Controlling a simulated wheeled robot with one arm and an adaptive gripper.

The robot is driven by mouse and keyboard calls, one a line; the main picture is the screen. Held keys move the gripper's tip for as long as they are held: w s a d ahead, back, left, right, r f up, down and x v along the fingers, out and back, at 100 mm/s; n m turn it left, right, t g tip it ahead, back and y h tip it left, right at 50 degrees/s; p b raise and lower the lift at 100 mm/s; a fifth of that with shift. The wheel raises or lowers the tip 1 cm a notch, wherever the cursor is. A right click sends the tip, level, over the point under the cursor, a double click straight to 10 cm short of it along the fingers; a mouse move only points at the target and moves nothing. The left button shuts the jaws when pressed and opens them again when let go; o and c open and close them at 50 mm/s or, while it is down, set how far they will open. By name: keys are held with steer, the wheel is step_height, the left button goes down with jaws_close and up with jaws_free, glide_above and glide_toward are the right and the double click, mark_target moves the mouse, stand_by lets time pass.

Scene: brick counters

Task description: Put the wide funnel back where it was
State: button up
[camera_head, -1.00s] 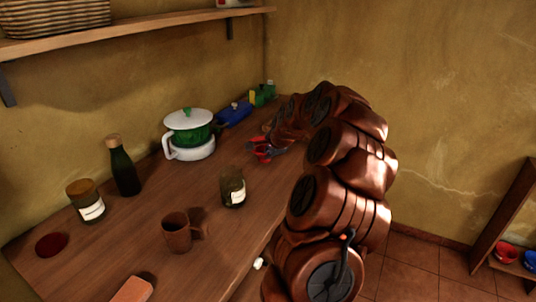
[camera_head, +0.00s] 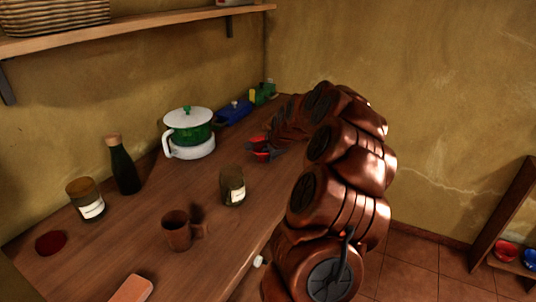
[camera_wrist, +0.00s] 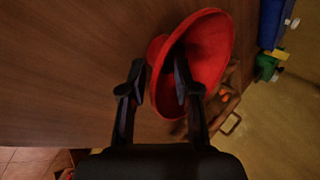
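The wide funnel (camera_wrist: 212,50) is red, with its broad round mouth toward the right in the wrist view. A smaller red part (camera_wrist: 156,48) shows at its left. My gripper (camera_wrist: 158,68) is at the funnel, with one finger left of it and the other crossing in front of its red cone. Red shows between the fingers, but I cannot see whether both press on it. In the head view the funnel (camera_head: 258,141) is small and partly covered by my gripper (camera_head: 266,151), over the counter's right side.
The wooden counter (camera_head: 130,225) holds a green and white pot (camera_head: 188,132), a dark bottle (camera_head: 123,170), jars, a brown mug (camera_head: 177,231) and a blue box (camera_head: 235,112). Behind my gripper lie small green and yellow items (camera_head: 262,93). Bare counter shows left of the funnel.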

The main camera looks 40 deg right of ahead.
steer(key=shift+r, duration=0.15)
steer(key=b+v, duration=0.1)
steer(key=v, duration=1.1)
steer(key=shift+w, duration=0.1)
steer(key=a+n, duration=0.2)
steer(key=a, duration=0.3)
steer(key=a+r+n+g+y+p, duration=0.1)
steer(key=a+n, duration=0.1)
steer(key=a, duration=0.3)
steer(key=a+n+y, duration=0.1)
steer(key=a, duration=0.4)
steer(key=shift+r+n+p, duration=0.15)
steer(key=shift+n+p, duration=0.25)
steer(key=s+a+n+g+y+p, duration=0.1)
steer(key=s+a+n+g+p, duration=0.15)
steer(key=s+a+n, duration=0.45)
steer(key=s+a+n+g+p, duration=0.2)
steer(key=s+a+n+g, duration=0.15)
steer(key=s+a, duration=0.8)
steer(key=s+a+f+n+g+p, duration=0.1)
steer(key=s+a+n+g+p, duration=0.1)
steer(key=s+a+n, duration=0.4)
steer(key=s, duration=0.5)
steer(key=shift+f, duration=0.4)
steer(key=shift+a, duration=0.15)
